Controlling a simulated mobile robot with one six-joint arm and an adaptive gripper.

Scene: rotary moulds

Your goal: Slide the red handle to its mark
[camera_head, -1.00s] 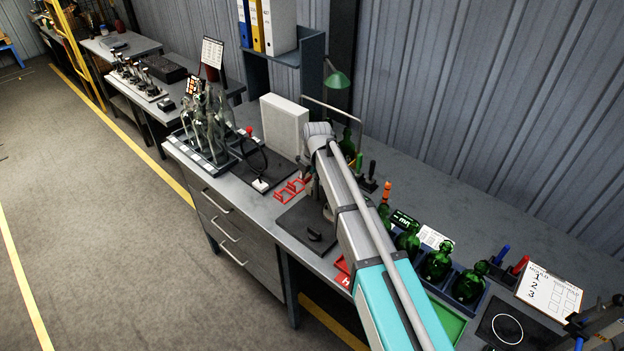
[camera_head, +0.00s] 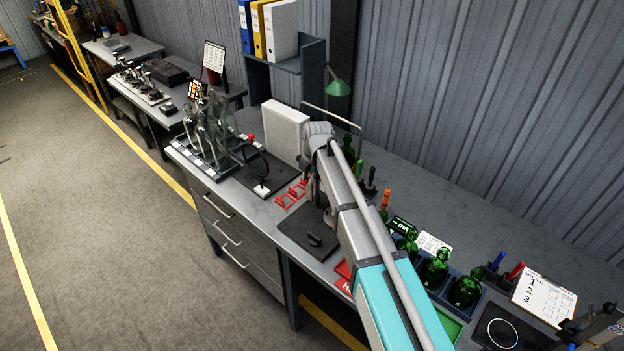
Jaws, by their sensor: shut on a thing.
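My arm reaches from the bottom right over the workbench (camera_head: 283,222). My gripper (camera_head: 312,188) points down at the bench and shows only as a dark sliver left of my forearm. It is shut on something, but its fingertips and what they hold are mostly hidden. Red bracket-like parts (camera_head: 291,194) lie on the bench just left of it; I cannot tell whether they touch it. A red knob (camera_head: 251,137) stands further left beside a black hoop on a dark plate (camera_head: 275,168). I cannot make out a mark for the handle.
A white box (camera_head: 285,130) stands behind the gripper. Clear bottles (camera_head: 210,130) in a rack are at the left. A dark mat (camera_head: 308,233) lies in front. Green bottles (camera_head: 436,268) and a whiteboard (camera_head: 543,297) are at the right. The back right of the bench is clear.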

